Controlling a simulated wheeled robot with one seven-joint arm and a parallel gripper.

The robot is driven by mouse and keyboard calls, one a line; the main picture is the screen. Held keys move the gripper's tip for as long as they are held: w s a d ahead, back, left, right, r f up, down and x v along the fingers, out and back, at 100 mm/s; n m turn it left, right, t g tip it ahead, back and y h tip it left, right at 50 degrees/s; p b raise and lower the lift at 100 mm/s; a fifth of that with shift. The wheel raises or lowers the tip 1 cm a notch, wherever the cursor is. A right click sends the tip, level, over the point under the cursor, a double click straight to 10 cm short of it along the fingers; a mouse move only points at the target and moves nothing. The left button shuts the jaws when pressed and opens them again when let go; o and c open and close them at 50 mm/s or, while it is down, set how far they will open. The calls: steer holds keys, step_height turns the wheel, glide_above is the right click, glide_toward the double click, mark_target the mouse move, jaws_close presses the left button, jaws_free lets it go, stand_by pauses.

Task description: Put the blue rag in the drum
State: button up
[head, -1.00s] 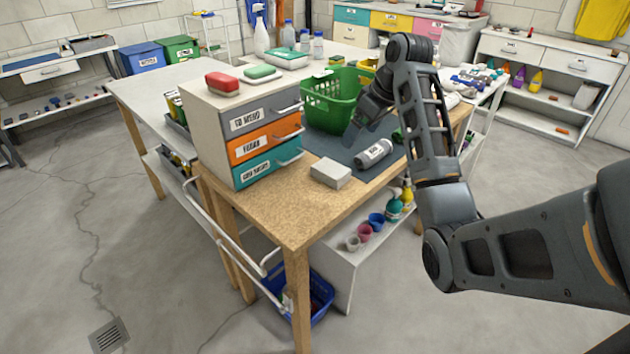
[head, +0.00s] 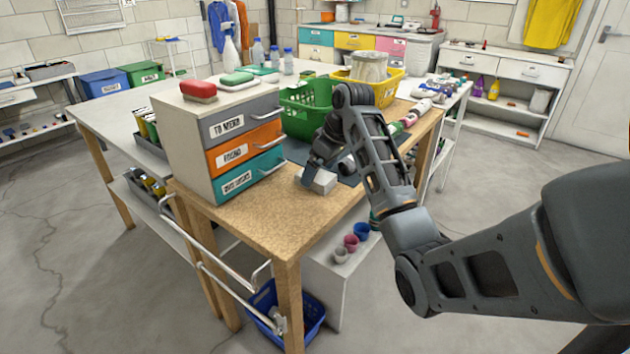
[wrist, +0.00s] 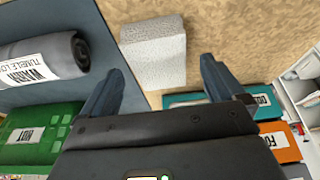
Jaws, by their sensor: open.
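My gripper (head: 312,164) is open and empty, low over the wooden table, at the pale grey block (head: 320,182). In the wrist view, the open fingers (wrist: 160,85) point toward that block (wrist: 153,50), which lies just beyond and between their tips. A grey rolled cloth (wrist: 42,60) with a care label lies on the slate-blue mat (wrist: 100,45); in the head view my arm partly hides it. I cannot make out a blue rag for certain. A grey-white cylindrical container (head: 370,67) stands at the yellow crate; I cannot tell whether it is the drum.
A drawer unit (head: 200,150) with grey, orange and teal drawers stands left of my gripper. A green basket (head: 300,110) and the yellow crate (head: 385,90) are behind. Small cups (head: 351,242) sit on the lower shelf. The table's front corner (head: 285,240) is clear.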

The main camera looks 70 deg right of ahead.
steer(key=shift+x, duration=1.1)
steer(key=shift+f, duration=0.1)
steer(key=shift+c, duration=0.3)
steer(key=c, duration=1.1)
steer(key=shift+d, duration=0.1)
